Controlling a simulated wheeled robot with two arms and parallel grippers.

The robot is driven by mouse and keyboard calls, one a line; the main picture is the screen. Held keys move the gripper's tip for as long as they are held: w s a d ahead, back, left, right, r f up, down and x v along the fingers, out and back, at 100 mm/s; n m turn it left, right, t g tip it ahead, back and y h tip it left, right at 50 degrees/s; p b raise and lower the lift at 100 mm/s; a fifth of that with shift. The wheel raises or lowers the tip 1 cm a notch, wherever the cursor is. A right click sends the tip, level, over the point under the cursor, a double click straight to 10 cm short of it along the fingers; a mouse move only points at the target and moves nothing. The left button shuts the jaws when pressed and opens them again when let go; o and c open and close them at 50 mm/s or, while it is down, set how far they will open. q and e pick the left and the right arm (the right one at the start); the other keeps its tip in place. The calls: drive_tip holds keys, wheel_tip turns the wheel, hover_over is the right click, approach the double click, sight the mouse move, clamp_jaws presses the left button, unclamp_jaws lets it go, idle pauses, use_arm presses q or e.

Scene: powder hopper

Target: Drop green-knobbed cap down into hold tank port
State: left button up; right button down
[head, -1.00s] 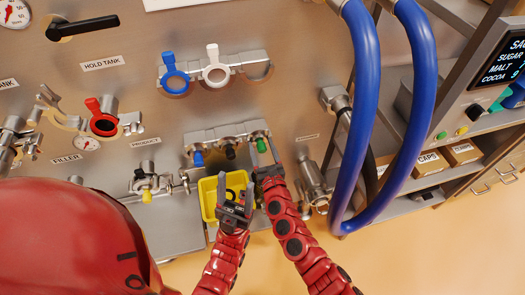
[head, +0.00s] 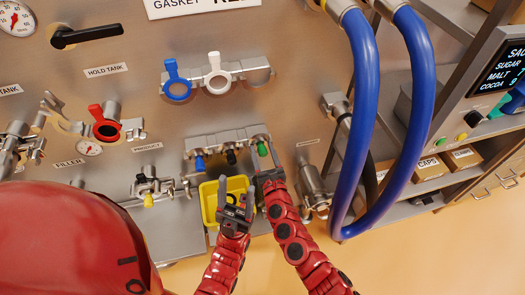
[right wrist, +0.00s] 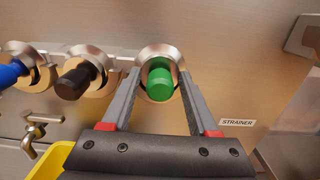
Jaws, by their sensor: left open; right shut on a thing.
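The green-knobbed cap (head: 262,148) sits at the right end of a row of holders on the steel panel. In the right wrist view its green knob (right wrist: 161,82) is between the fingers of my right gripper (right wrist: 160,85), which is shut on it; the cap is still within its round holder. My right gripper also shows in the head view (head: 265,158). My left gripper (head: 236,192) is open and empty in front of a yellow bin. A red-handled port (head: 106,130) with a dark opening is below the HOLD TANK label (head: 106,70).
Blue (right wrist: 12,73) and black (right wrist: 78,80) knobs sit left of the green one. The yellow bin (head: 209,200) is below them. Thick blue hoses (head: 365,130) hang to the right. Blue and white handled rings (head: 178,90) are above. A red dome fills the lower left.

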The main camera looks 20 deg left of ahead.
sight(262, 149)
drive_tip(key=shift+r+p, duration=1.65)
drive_tip(key=shift+r, duration=0.5)
drive_tip(key=p+v, duration=0.3)
drive_tip(key=v, duration=0.6)
